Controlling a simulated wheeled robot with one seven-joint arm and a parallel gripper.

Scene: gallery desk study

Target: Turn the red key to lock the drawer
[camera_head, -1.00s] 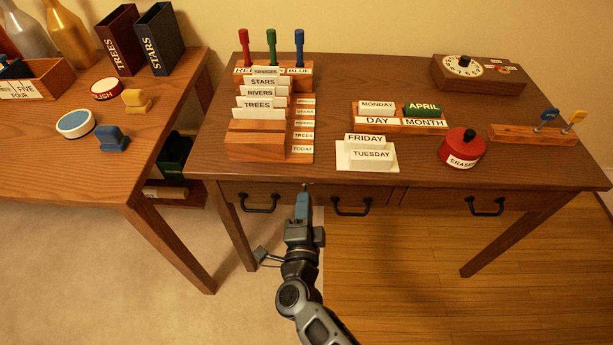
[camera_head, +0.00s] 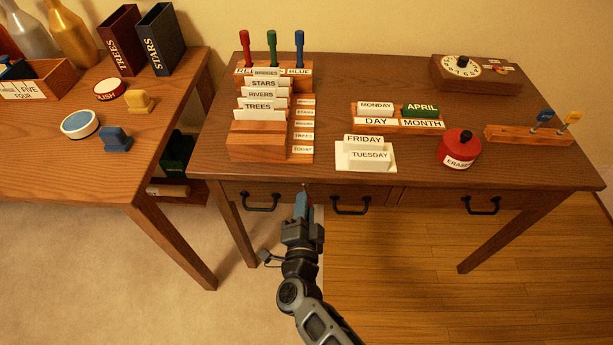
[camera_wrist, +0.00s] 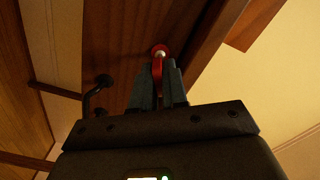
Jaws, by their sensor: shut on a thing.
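My gripper (camera_head: 302,204) is at the desk's drawer front, between two black handles. In the wrist view my gripper (camera_wrist: 158,88) is shut on the red key (camera_wrist: 157,68). The key's shaft meets a red-ringed lock on the drawer front (camera_wrist: 110,40). The drawer (camera_head: 233,190) looks closed, with a black handle (camera_head: 261,203) left of my gripper. How far the key is turned is hard to tell.
Another handle (camera_head: 351,206) is close right of my gripper. The desk top (camera_head: 330,90) above carries a card rack (camera_head: 258,140), a card stand (camera_head: 366,155) and a red eraser pot (camera_head: 459,150). A side table (camera_head: 60,165) stands left. The floor in front is free.

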